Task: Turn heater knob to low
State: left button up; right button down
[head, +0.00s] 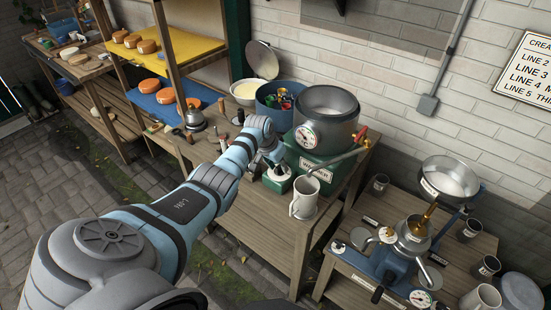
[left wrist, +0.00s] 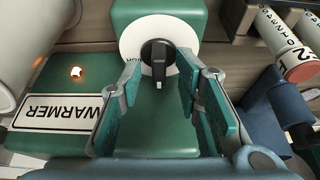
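The heater knob (left wrist: 157,55) is a black pointer knob on a round white dial plate (left wrist: 133,40), on a small green box (left wrist: 150,12). In the head view this green box (head: 276,184) sits at the front of the green warmer base (head: 306,160). My left gripper (left wrist: 159,72) is open, with its two green-padded fingers on either side of the knob's line and the tips close to the dial. I cannot tell whether the pads touch the knob. Most dial lettering is hidden or too small to read. In the head view the left gripper (head: 272,156) is just above the dial box. My right gripper is not in view.
An orange light (left wrist: 76,72) glows above the WARMER label (left wrist: 62,113). A blue bin (head: 280,100) stands behind; a numbered cylinder (left wrist: 290,50) is close at right.

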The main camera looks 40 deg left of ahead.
pick_arm(q)
jog(key=v, duration=1.1)
jog(key=shift+d, duration=0.15)
jog(key=shift+s, duration=0.2)
jog(key=s+d+f+m, duration=0.1)
jog(key=s+d+f, duration=0.5)
jog(key=d+f, duration=0.15)
jog(key=s+d+f, duration=0.2)
jog(key=s+d, duration=0.3)
jog(key=s, duration=0.7)
jog(key=s+d+f, duration=0.2)
jog(key=s+d, duration=0.3)
jog(key=s, duration=0.7)
notch_tip(320, 180, down, 21)
jog(key=s+a+g+y+b, duration=0.1)
jog(key=a+g+b, duration=0.1)
jog(key=s+f+g+b, duration=0.1)
jog(key=s+f+b, duration=0.1)
jog(key=s+f, duration=1.2)
jog(key=shift+s+a+f, duration=0.15)
jog(key=shift+s+f, duration=0.15)
jog(key=shift+f, duration=0.45)
